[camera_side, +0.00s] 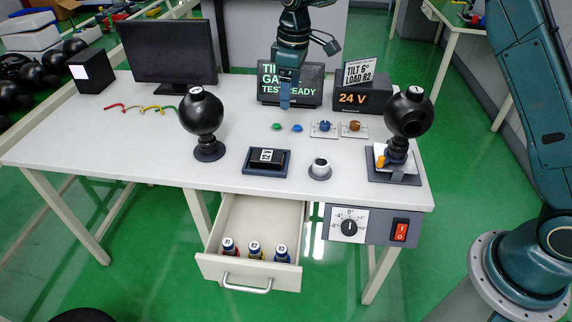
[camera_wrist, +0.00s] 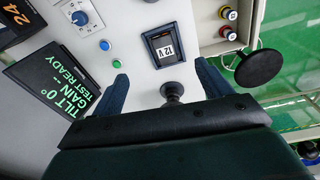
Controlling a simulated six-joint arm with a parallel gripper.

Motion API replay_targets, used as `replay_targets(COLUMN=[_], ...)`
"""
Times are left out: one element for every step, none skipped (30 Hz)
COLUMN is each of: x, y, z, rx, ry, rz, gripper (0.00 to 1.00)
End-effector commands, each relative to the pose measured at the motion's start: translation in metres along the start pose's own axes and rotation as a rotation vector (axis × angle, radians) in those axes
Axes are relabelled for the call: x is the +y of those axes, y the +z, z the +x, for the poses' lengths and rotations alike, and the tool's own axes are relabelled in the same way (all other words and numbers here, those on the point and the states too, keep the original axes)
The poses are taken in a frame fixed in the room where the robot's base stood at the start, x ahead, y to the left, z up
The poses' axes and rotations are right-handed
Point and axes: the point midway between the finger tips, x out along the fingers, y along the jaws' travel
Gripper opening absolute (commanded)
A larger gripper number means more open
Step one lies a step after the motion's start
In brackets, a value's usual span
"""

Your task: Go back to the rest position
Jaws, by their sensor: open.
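My gripper (camera_side: 285,100) hangs above the back of the bench, in front of the dark screen (camera_side: 313,88) with green text. In the wrist view its two blue fingers (camera_wrist: 161,76) are apart with nothing held between them. One black ball camera (camera_side: 201,112) stands on a round base left of centre. Another black ball (camera_side: 409,113) sits on a post on the dark plate (camera_side: 375,177) at the right. A black 12 V block (camera_side: 262,157) lies in its dark tray; it also shows beyond the fingers in the wrist view (camera_wrist: 163,45).
The open drawer (camera_side: 212,261) holds red, yellow and blue canisters. A monitor (camera_side: 168,52) and the 24 V unit (camera_side: 353,98) stand at the back. Buttons, two knobs and a round holder (camera_side: 320,169) occupy the middle. The bench's front left is clear.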

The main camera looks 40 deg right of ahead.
Motion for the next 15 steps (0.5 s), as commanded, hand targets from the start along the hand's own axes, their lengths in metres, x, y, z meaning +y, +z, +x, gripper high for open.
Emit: replay_targets(x=[-0.002, -0.003, -0.005, -0.006, -0.007, -0.01, -0.011, -0.013, -0.016, -0.018, -0.02, -0.023, -0.025, -0.027, -0.03], y=[0.008, 0.013, 0.019, 0.024, 0.028, 0.035, 0.04, 0.045, 0.052, 0.057, 0.062, 0.069, 0.075, 0.08, 0.088], z=[-0.015, -0.021, -0.03, -0.037, -0.043, -0.051, -0.056, -0.063, -0.07, -0.075, -0.081, -0.087, -0.092, -0.097, -0.103], rx=[0.013, 0.019, 0.027, 0.033, 0.039, 0.046, 0.052, 0.058, 0.066, 0.072, 0.079, 0.087, 0.093, 0.099, 0.107], ry=[0.008, 0.012, 0.016, 0.02, 0.023, 0.028, 0.031, 0.034, 0.039, 0.042, 0.045, 0.049, 0.052, 0.056, 0.059], rz=[0.019, 0.03, 0.045, 0.056, 0.067, 0.082, 0.093, 0.103, 0.118, 0.129, 0.14, 0.154, 0.165, 0.176, 0.19], gripper=[0.78, 0.78, 0.78, 0.78, 0.78, 0.78, 0.78, 0.78, 0.78, 0.78, 0.78, 0.78, 0.78, 0.78, 0.78])
